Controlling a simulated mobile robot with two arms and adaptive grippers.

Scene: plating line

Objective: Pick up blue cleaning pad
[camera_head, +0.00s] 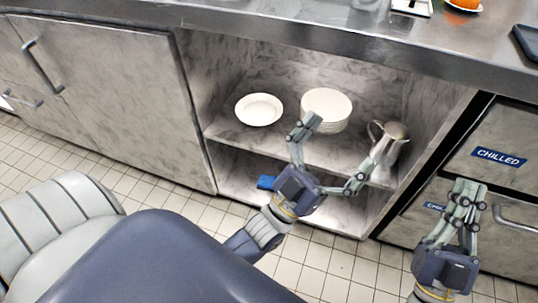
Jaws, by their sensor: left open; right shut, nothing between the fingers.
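The blue cleaning pad (266,182) lies on the lower level of the open cabinet, partly hidden behind my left gripper. My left gripper (345,140) is open and empty in front of the cabinet, its fingers spread wide and pointing inward. Its palm is just right of the pad in the picture, and I cannot tell the gap in depth. My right gripper (468,186) is shut and empty at the right, in front of the chilled drawers.
On the cabinet's upper shelf (232,135) are a white bowl (259,109), a stack of white plates (327,103) and a metal jug (395,133). A steel counter (290,38) runs above. Chilled drawers (510,135) stand at the right, a closed door (120,100) at the left.

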